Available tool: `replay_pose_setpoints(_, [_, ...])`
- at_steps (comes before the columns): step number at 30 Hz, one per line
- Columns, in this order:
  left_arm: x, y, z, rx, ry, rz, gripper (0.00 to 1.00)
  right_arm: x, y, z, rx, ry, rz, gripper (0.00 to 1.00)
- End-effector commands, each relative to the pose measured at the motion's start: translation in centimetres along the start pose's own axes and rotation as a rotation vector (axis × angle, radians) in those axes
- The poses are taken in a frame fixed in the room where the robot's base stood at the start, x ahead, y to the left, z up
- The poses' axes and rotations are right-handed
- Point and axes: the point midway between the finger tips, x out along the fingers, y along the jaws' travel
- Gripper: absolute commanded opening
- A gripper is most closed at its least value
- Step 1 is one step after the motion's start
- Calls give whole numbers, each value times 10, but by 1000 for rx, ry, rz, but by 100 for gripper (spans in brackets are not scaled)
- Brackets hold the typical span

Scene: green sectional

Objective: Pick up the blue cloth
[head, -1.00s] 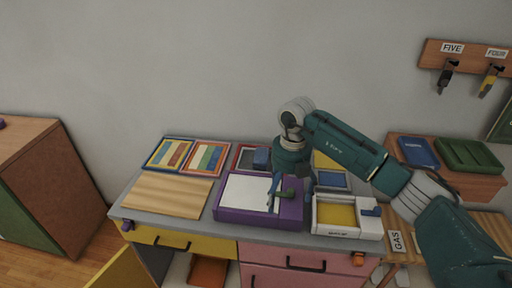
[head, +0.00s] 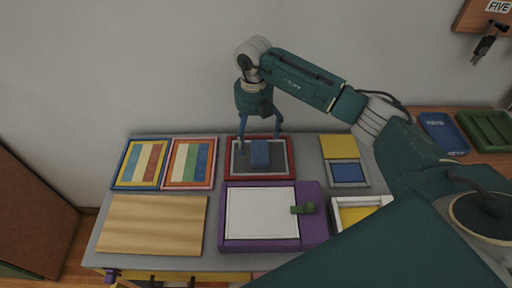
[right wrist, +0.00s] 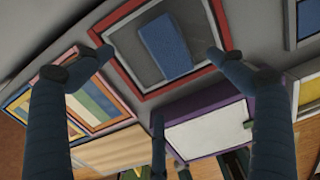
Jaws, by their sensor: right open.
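The blue cloth (head: 260,154) is a small folded block lying on a dark grey panel inside a red-framed tray (head: 232,173) at the back of the desk. My right gripper (head: 260,143) is open, its blue fingers pointing down over the tray on either side of the cloth. In the right wrist view the cloth (right wrist: 165,47) lies between and beyond the open fingers, and nothing is between the fingertips. Whether a fingertip touches the tray cannot be told. My left gripper is not in view.
A purple box (head: 313,228) with a white top stands just in front of the tray. Striped framed boards (head: 189,163) lie to the left, above a wooden board (head: 152,224). A blue-and-grey tray (head: 347,173) is to the right. The wall is behind the desk.

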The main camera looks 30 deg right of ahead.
Motion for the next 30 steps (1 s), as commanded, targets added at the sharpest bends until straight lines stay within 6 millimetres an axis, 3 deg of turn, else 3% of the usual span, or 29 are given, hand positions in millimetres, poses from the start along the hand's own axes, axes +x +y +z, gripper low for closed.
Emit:
replay_pose_setpoints(3, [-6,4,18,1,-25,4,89,18,0,-1,0,3,-1,94])
replay_pose_setpoints(8, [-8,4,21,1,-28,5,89,31,0,0,-1,0,0,94])
replay_pose_setpoints(19, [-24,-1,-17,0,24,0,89,77,-4,5,0,2,0,94])
replay_pose_setpoints(28, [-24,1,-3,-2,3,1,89,84,-4,6,-1,-1,1,94])
replay_pose_setpoints(30, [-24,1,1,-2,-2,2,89,84,-4,6,-1,-1,1,82])
